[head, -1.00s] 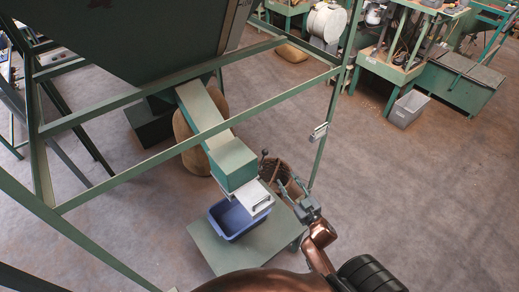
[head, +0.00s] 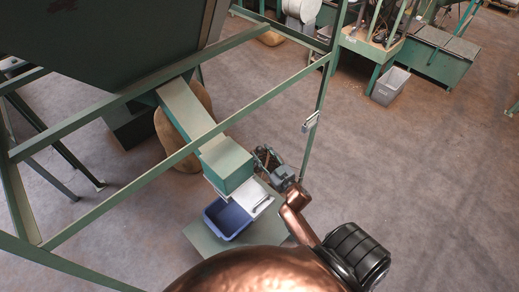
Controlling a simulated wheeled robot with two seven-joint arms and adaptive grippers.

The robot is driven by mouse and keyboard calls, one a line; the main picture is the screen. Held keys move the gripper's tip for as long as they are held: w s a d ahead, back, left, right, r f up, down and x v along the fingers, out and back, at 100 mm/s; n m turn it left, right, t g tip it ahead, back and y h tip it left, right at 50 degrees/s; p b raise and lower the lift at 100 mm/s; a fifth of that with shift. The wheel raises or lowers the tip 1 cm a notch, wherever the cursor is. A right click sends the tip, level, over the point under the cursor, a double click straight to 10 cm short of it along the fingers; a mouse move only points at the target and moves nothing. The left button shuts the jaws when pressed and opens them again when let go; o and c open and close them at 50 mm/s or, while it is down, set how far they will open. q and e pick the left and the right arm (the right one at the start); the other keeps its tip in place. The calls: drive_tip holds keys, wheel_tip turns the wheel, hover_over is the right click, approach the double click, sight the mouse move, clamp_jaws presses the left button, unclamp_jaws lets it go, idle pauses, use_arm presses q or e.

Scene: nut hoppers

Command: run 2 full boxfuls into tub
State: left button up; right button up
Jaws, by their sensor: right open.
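The green box (head: 227,166) hangs at the low end of a sloping chute (head: 187,112). A pale plate with a dark handle (head: 259,203) sits under and to the right of the box. The blue tub (head: 228,219) stands below, on a green stand (head: 204,245); its visible inside looks empty, and its back is partly hidden by the box and plate. My right gripper (head: 263,155) is open, just right of the box, where a knobbed lever stood in view earlier. I cannot tell whether the fingers touch the lever. My left gripper is out of view.
Green frame bars (head: 190,147) and an upright post (head: 322,105) surround the chute below a big hopper (head: 110,45). A brown sack (head: 172,145) lies behind the chute. A grey bin (head: 390,86) stands far right.

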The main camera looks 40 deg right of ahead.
drive_tip(key=shift+w, duration=0.7)
drive_tip(key=shift+w+d, duration=0.1)
drive_tip(key=shift+w, duration=0.4)
drive_tip(key=c, duration=0.7)
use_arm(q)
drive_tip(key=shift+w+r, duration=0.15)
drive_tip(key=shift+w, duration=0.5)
use_arm(e)
clamp_jaws()
